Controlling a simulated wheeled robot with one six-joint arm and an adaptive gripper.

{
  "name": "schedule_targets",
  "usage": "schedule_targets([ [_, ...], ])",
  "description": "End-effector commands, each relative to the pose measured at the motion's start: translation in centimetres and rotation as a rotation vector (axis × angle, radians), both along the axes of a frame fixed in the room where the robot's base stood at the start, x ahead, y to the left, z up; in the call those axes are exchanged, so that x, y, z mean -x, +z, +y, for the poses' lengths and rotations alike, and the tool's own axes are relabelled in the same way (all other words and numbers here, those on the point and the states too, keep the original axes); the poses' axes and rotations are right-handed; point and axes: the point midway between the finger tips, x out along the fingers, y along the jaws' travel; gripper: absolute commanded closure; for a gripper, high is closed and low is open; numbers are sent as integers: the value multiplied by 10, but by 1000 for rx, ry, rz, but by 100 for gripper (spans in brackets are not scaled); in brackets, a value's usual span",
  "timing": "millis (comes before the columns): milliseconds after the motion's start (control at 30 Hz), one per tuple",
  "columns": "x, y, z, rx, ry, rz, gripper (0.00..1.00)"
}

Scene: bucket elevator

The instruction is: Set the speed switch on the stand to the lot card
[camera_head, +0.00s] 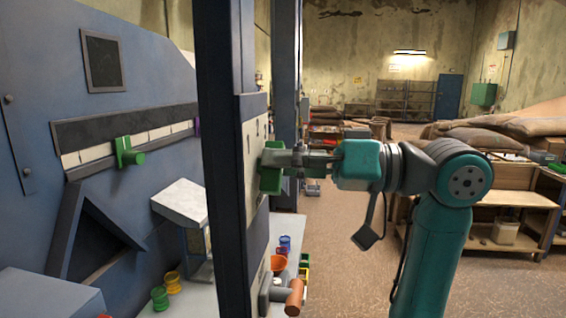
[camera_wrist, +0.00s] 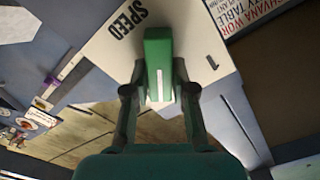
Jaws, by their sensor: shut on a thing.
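The speed switch has a green bar-shaped knob (camera_head: 268,178) on a pale plate (camera_head: 253,118) fixed to the dark blue stand (camera_head: 222,130). In the wrist view the plate (camera_wrist: 105,48) reads "SPEED", and the green knob (camera_wrist: 158,50) bears a white line along its face. A short dark mark shows on the plate right of the knob. My gripper (camera_head: 282,160) is shut on the knob; in the wrist view its fingers (camera_wrist: 158,88) press on both sides. I cannot make out a lot card for certain.
A printed notice (camera_wrist: 262,22), partly cut off, reads "TABLE". A green handle (camera_head: 130,152) sits on a slotted scale on the blue machine at left. Below are coloured cups (camera_head: 160,298) and an orange-brown handle (camera_head: 294,296). Sacks on a bench (camera_head: 505,170) stand at right; open floor lies between.

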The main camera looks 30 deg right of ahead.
Motion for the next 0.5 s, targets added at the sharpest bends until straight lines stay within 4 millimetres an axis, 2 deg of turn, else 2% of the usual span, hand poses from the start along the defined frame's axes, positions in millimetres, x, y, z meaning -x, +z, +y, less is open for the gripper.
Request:
schedule_targets([
  [500, -1, -1, -1, -100, -2, 136, 100],
])
